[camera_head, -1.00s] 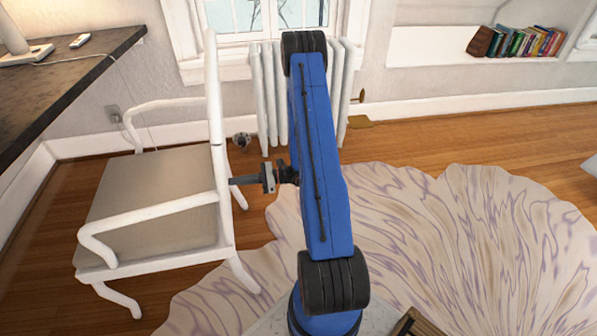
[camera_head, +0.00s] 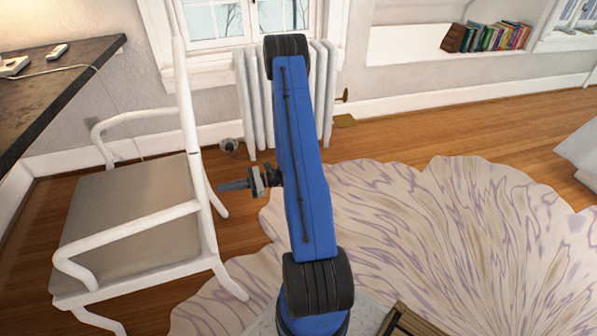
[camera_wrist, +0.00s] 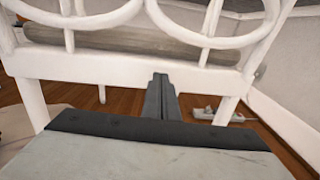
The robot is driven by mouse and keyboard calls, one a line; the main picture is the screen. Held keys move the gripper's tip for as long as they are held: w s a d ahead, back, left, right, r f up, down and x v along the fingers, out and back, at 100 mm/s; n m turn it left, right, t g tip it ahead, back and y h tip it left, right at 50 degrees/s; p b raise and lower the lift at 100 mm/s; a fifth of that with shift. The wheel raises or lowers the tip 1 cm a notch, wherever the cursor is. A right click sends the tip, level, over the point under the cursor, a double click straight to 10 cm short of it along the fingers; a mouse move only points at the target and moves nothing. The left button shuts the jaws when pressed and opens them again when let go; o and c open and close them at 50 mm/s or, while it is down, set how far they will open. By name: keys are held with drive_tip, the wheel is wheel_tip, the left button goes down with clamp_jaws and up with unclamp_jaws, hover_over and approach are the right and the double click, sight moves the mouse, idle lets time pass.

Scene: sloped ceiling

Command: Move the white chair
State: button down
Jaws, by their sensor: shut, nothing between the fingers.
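The white chair (camera_head: 150,215) stands upright at the left in the head view, with a beige seat, curved arms and its tall back toward my arm. In the wrist view the white frame of the chair (camera_wrist: 120,68) spans the picture, with looped bars above a lower rail. My gripper (camera_head: 222,187) points left at the chair's back, a little to the right of it in the head view. Its fingers (camera_wrist: 160,95) are shut and empty, and they overlap the lower rail in the wrist view. I cannot tell whether they touch the chair.
A dark desk (camera_head: 60,75) stands at the left beside the chair. A white radiator (camera_head: 255,100) is on the wall under the window. A pale patterned rug (camera_head: 430,235) covers the floor at the right. Books (camera_head: 490,37) sit in a wall niche.

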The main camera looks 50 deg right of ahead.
drive_tip(key=v, duration=0.6)
drive_tip(key=shift+d, duration=0.25)
drive_tip(key=shift+s, duration=0.15)
drive_tip(key=shift+d, duration=0.1)
